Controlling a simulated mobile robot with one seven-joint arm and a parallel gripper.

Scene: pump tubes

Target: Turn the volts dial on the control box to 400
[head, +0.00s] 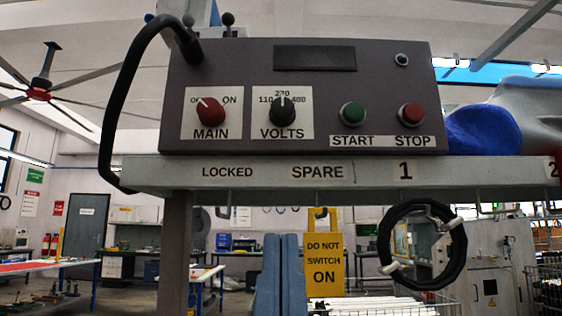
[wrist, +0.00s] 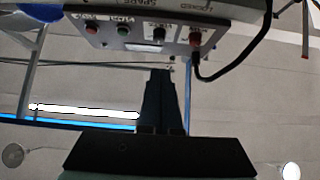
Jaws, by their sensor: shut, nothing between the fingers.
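The control box (head: 215,75) is a dark grey panel on a beam in the head view. Its black volts dial (head: 283,113) has a white pointer mark that stands upright at 220, with 110 to its left and 400 to its right. In the wrist view the box appears upside down at the top, and the volts dial (wrist: 158,33) is small there. My gripper (wrist: 160,72) is shut and empty in the wrist view. Its dark fingertips appear apart from the box, in line with the dial.
The red main dial (head: 210,112) sits left of the volts dial, its mark toward the upper left. The green start button (head: 353,114) and red stop button (head: 411,114) are to the right. A yellow warning tag (head: 324,265) and a black tube ring (head: 455,250) hang below the beam (head: 450,169).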

